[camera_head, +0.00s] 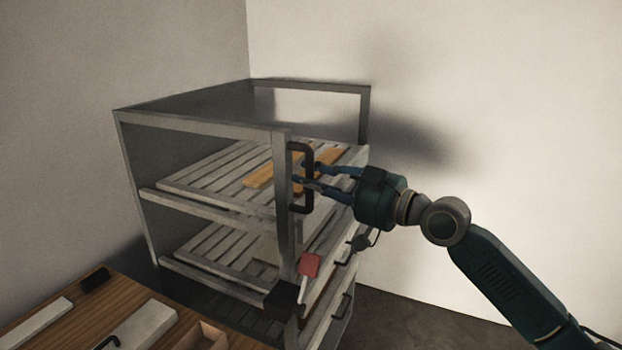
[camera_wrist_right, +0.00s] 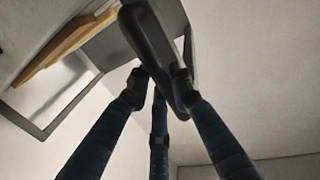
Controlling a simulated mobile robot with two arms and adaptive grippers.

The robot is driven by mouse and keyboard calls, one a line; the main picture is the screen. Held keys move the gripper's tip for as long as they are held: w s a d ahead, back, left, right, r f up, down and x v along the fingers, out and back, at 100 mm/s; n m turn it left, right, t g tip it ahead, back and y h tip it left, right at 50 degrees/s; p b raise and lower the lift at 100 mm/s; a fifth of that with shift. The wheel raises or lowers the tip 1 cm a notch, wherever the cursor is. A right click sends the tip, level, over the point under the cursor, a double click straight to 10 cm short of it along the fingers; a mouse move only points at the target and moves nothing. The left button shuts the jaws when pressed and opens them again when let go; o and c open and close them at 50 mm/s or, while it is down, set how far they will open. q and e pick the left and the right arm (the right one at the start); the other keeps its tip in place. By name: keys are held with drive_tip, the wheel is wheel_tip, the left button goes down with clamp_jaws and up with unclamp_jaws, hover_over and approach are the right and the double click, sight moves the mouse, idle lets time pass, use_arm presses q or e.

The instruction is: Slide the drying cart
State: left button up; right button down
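The drying cart (camera_head: 205,123) is a grey metal frame with slatted shelves, standing against the back wall. A black vertical handle (camera_head: 308,178) is fixed to its front right post. My right gripper (camera_head: 303,176) comes from the right with its blue fingers at that handle. In the right wrist view the fingers (camera_wrist_right: 157,88) lie on both sides of the dark handle bar (camera_wrist_right: 152,45) and appear closed around it. Part of the fingertips is hidden behind the bar. My left gripper is not in view.
An orange-brown board (camera_head: 262,174) lies on the cart's upper slatted shelf. A red-headed tool (camera_head: 310,264) is at the cart's lower front. A wooden table (camera_head: 118,295) with pale blocks is at lower left. Bare floor (camera_head: 405,318) is free at right.

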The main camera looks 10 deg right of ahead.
drive_tip(key=c, duration=1.6)
unclamp_jaws()
drive_tip(key=shift+s+a+f, duration=0.15)
drive_tip(key=shift+a, duration=0.05)
drive_tip(key=shift+o, duration=0.2)
drive_tip(key=shift+s, duration=0.1)
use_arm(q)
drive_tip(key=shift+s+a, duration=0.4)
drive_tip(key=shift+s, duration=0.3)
use_arm(e)
drive_tip(key=v, duration=1.2)
